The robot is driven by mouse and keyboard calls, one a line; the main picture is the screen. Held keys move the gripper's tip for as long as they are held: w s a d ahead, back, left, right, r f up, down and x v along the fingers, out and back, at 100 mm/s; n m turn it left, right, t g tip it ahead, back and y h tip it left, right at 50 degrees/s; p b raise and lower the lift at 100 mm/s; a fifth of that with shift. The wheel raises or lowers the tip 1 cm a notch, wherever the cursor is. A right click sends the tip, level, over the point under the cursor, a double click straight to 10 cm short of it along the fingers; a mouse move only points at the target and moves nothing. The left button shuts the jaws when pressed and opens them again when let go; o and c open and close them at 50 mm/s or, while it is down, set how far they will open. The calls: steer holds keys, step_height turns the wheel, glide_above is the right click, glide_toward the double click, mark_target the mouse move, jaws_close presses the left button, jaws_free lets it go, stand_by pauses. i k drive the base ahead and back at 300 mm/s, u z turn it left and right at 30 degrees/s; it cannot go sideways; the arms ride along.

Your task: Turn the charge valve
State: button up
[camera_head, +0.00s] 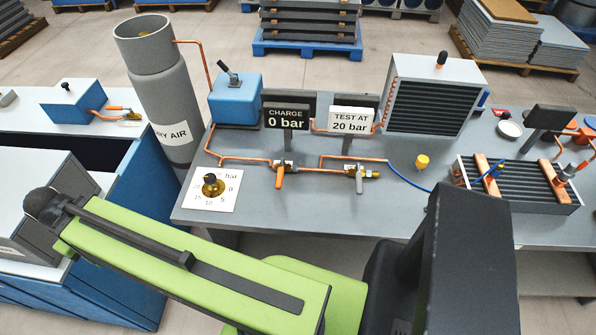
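A valve with an orange lever (280,176) sits in the copper line below the black sign reading "CHARGE 0 bar" (285,120); its lever points down toward the front of the bench. A brass knob (211,185) with a dark top stands on a white card (228,200) with a bar scale, left of the valves. My green arm crosses the foreground; my gripper is not visible.
A grey "DRY AIR" cylinder (165,105) stands at the bench's left end. A blue box (235,100), a finned unit (428,95) and a yellow knob (422,161) are on the grey bench (290,215). Bare bench lies in front of the valves.

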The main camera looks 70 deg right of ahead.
mark_target(278, 181)
steer(key=z, duration=1.55)
steer(key=k, duration=0.45)
steer(key=z, duration=0.4)
steer(key=i, duration=0.45)
steer(key=z, duration=0.05)
